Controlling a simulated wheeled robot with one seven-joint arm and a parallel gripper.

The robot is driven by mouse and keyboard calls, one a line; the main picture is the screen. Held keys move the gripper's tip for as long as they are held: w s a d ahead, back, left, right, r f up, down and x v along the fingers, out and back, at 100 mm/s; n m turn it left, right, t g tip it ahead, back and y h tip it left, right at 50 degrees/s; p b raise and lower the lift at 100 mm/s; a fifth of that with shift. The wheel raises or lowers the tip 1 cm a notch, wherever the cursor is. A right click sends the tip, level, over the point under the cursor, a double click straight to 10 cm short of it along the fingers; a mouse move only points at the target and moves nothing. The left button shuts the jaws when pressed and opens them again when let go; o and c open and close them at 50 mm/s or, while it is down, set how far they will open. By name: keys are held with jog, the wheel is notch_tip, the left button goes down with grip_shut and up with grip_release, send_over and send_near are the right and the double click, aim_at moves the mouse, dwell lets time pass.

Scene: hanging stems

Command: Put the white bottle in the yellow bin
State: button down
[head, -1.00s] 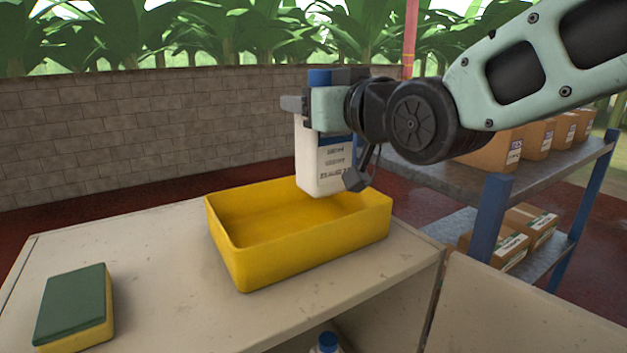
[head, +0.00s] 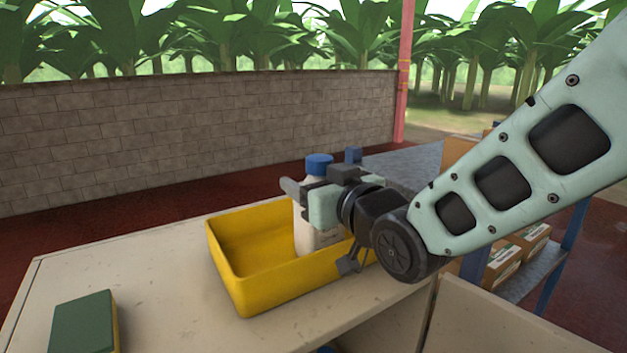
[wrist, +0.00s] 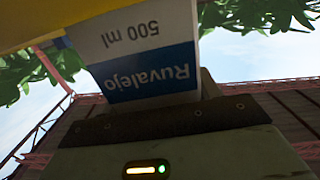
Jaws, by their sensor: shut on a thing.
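The white bottle (head: 304,226) with a blue cap (head: 319,164) is upright, its lower part inside the yellow bin (head: 262,293). My gripper (head: 296,190) is shut on the bottle's upper body, below the cap. Whether the bottle's base touches the bin floor is unclear, as the gripper and arm cover part of it. In the wrist view the bottle's blue and white label (wrist: 145,62) shows upside down close to the camera. A yellow edge (wrist: 40,22) fills the upper left there; I cannot tell what it is.
A green and yellow sponge (head: 84,322) lies on the pale tabletop (head: 160,285) left of the bin. A shelf with cardboard boxes (head: 500,262) stands at right behind my arm. A block wall (head: 190,130) is at the back.

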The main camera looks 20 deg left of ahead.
jog(key=shift+c, duration=1.9)
grip_release()
jog(key=shift+r, duration=0.1)
jog(key=b+v, duration=0.6)
jog(key=v, duration=0.6)
jog(key=d+f+h, duration=0.1)
jog(key=f, duration=0.1)
jog(key=d+f+g+h, duration=0.1)
jog(key=f, duration=0.1)
jog(key=d+f+h, duration=0.1)
jog(key=f, duration=0.1)
jog(key=shift+s+f+m+g, duration=0.3)
jog(key=shift+s+m+g, duration=0.1)
jog(key=s+d+f+m+g+h, duration=0.1)
jog(key=s+d+f+g+h, duration=0.8)
jog(key=s+d+f, duration=0.5)
jog(key=s+d, duration=0.1)
jog(key=d, duration=0.2)
jog(key=shift+s+d+f+m+h, duration=0.2)
jog(key=shift+s+f+m+h, duration=0.1)
jog(key=shift+s+h, duration=0.1)
